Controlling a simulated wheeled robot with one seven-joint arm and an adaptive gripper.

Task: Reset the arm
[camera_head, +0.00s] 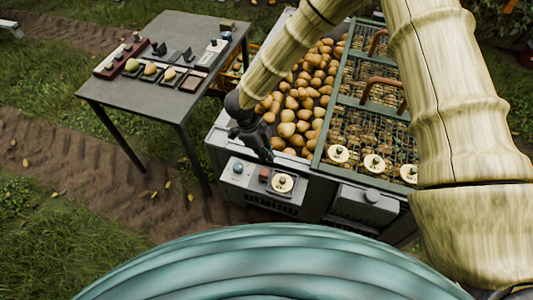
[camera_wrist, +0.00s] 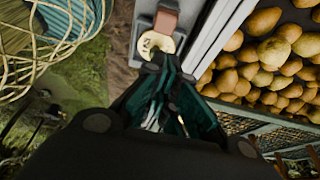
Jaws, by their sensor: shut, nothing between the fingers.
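My gripper (camera_head: 257,146) is at the end of my arm, low over the front left corner of the pear bin, pointing down. In the wrist view my gripper (camera_wrist: 168,62) is shut with its fingertips together and empty. Its tips appear near a pale round disc (camera_wrist: 156,44) on the grey control box. The same disc (camera_head: 282,183) shows in the head view on the front panel, below and right of my gripper. I cannot tell whether the tips touch it.
Many pears (camera_head: 288,129) fill the bin, and they show at the right of the wrist view (camera_wrist: 262,52). Green-framed mesh racks (camera_head: 364,131) stand to the right. A grey table (camera_head: 150,96) with a few pears on small trays is at the left. Grass and soil lie between.

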